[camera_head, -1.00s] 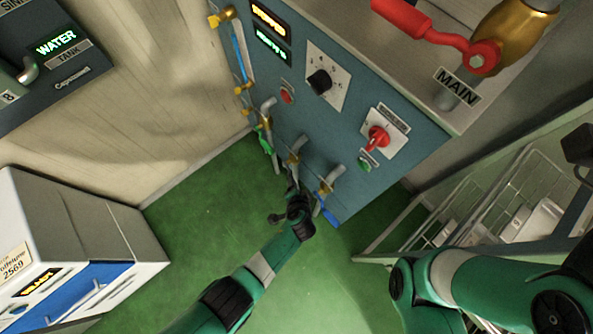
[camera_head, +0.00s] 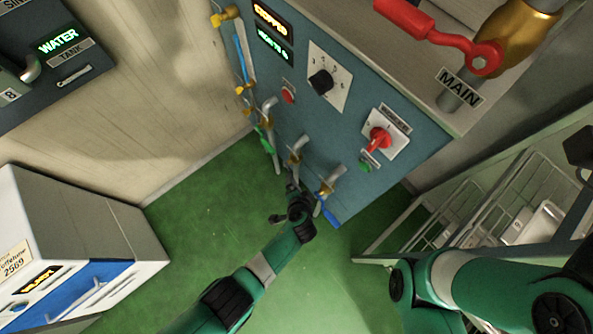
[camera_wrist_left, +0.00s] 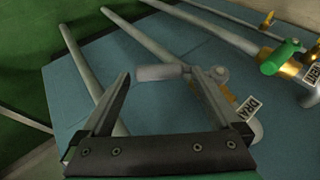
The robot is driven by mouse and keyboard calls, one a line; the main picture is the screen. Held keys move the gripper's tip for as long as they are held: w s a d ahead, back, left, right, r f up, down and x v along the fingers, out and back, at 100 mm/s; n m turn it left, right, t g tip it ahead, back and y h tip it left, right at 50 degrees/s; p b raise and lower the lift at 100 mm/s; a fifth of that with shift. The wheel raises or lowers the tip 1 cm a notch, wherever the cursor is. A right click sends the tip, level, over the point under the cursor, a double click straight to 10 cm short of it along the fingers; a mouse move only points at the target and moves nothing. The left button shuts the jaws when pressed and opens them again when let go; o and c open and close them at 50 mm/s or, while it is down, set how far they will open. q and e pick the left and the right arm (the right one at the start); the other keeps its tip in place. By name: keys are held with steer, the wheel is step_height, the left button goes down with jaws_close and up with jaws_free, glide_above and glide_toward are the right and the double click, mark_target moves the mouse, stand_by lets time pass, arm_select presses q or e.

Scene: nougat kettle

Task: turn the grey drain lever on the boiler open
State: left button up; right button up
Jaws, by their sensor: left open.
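The boiler (camera_head: 345,125) is the blue cabinet with several taps low on its front. In the left wrist view the grey drain lever (camera_wrist_left: 158,73) points left from its pivot, beside a brass valve and a partly hidden label starting "DRA" (camera_wrist_left: 246,107). My left gripper (camera_wrist_left: 160,80) is open, its fingertips on either side of the lever's grey handle. I cannot tell if they touch it. In the head view my left gripper (camera_head: 292,189) is at the foot of the middle tap (camera_head: 297,150) and largely hides the lever. My right gripper is not clearly seen.
A green-handled tap (camera_head: 265,140) is left of the lever and a blue-handled one (camera_head: 329,212) right of it, close to my gripper. A red switch (camera_head: 379,139) sits higher on the panel. A wire rack (camera_head: 485,205) stands right. The green floor (camera_head: 205,220) is clear at left.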

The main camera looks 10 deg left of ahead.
arm_select(q)
steer(key=p+v, duration=1)
steer(key=v, duration=0.1)
steer(key=shift+s, duration=0.2)
steer(key=shift+r, duration=0.15)
